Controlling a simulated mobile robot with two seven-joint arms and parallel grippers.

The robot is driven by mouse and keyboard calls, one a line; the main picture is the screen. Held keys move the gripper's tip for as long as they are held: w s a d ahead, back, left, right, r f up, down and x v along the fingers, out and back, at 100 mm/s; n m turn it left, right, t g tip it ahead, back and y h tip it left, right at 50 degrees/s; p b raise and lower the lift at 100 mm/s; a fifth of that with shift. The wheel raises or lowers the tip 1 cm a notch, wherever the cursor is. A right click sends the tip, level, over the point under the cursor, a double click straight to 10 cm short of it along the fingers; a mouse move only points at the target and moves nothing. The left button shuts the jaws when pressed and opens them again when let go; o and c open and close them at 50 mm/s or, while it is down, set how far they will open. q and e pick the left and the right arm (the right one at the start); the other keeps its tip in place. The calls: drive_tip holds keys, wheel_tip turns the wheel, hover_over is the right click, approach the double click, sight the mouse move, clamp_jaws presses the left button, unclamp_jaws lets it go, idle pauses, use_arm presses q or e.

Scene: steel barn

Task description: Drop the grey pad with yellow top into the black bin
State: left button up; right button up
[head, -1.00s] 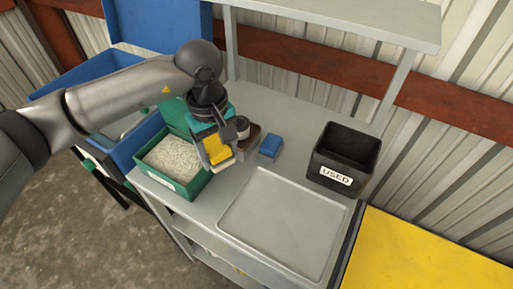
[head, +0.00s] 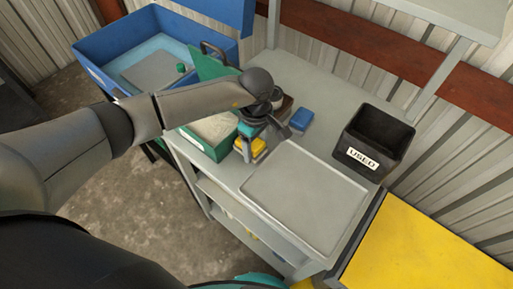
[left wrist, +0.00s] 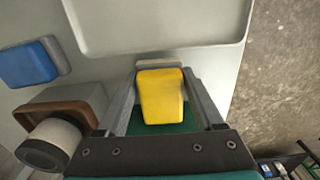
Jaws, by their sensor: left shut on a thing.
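The grey pad with yellow top (head: 257,147) is between the fingers of my left gripper (head: 262,150). The gripper is shut on it, near the tray's left corner and beside the green box. In the left wrist view the yellow top (left wrist: 160,92) faces the camera, with a strip of grey pad (left wrist: 158,65) beyond it. Whether the pad touches the bench is hard to tell. The black bin (head: 375,140), labelled USED, stands upright on the bench to the right, apart from the gripper. Its visible inside looks empty. My right gripper is not in view.
A green box (head: 205,147) of pale granules stands left of the gripper. A blue pad (head: 300,119) and a brown holder with a jar (left wrist: 65,110) are close by. A shelf (head: 450,15) overhangs the back.

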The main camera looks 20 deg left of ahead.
use_arm(q)
drive_tip(key=shift+f, duration=0.7)
drive_tip(key=shift+f, duration=0.15)
drive_tip(key=o, duration=1.5)
